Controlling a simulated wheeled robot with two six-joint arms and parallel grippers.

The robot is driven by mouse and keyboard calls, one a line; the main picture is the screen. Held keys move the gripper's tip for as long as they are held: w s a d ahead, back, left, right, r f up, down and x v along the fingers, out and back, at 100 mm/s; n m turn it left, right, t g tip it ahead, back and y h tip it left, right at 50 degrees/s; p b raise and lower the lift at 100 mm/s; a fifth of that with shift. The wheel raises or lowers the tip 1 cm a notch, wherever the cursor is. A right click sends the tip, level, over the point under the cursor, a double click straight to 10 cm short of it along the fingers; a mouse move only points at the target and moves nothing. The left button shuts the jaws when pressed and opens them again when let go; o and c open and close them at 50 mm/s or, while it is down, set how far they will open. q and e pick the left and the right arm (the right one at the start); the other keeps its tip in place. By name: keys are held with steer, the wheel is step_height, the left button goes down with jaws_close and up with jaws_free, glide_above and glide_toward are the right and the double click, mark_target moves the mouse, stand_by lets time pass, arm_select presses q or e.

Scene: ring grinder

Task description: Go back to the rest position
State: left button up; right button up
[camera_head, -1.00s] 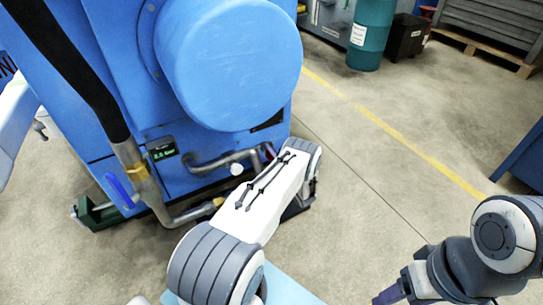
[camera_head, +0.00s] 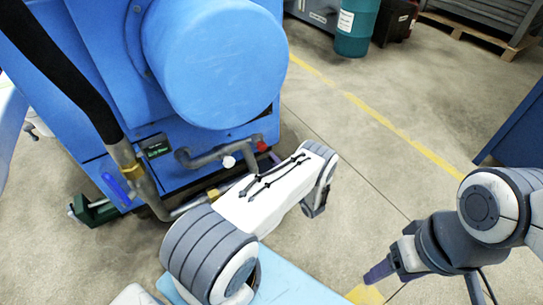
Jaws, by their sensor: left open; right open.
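My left arm reaches from the bottom centre up and right across the front of the blue machine (camera_head: 218,65). Its far joint bends down near the machine's lower right corner, and its gripper is hidden or out of sight. My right arm comes in from the right edge. Its gripper (camera_head: 378,271) points down and left, low in the picture, with a purple finger part showing. It is open and nothing shows between the jaws. It is apart from the machine, over the floor.
A teal drum (camera_head: 357,28) and a dark box (camera_head: 394,22) stand far back. A blue cabinet (camera_head: 515,135) is at right. Open floor lies between.

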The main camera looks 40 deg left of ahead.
arm_select(q)
steer(key=shift+d, duration=0.1)
stand_by(0.4)
steer(key=s+d+r+g+h+p, duration=0.1)
steer(key=s+d+r+g+h, duration=0.15)
steer(key=d+r, duration=0.6)
steer(key=s+d+r+g+h+p, duration=0.1)
steer(key=d+r+g, duration=0.25)
steer(key=r, duration=0.95)
steer(key=s+d+r+m+h+p, duration=0.1)
steer(key=s+d+r+m+h, duration=0.1)
steer(key=s+d+r+h, duration=0.6)
steer(key=s+d+r+m+g+h+p, duration=0.1)
steer(key=s+d+r+h, duration=0.15)
steer(key=s+d, duration=0.6)
steer(key=s+d+r+m+h+p, duration=0.15)
steer(key=s+d+r+h, duration=0.45)
steer(key=s, duration=0.7)
step_height(320, 180, up, 37)
steer(key=a+y+p, duration=0.1)
steer(key=y+p, duration=0.1)
steer(key=p, duration=3.3)
steer(key=shift+w, duration=0.4)
steer(key=shift+r+m+p, duration=0.25)
steer(key=shift+r+p, duration=0.1)
steer(key=shift+p, duration=0.25)
steer(key=shift+c, duration=0.7)
steer(key=shift+a, duration=0.1)
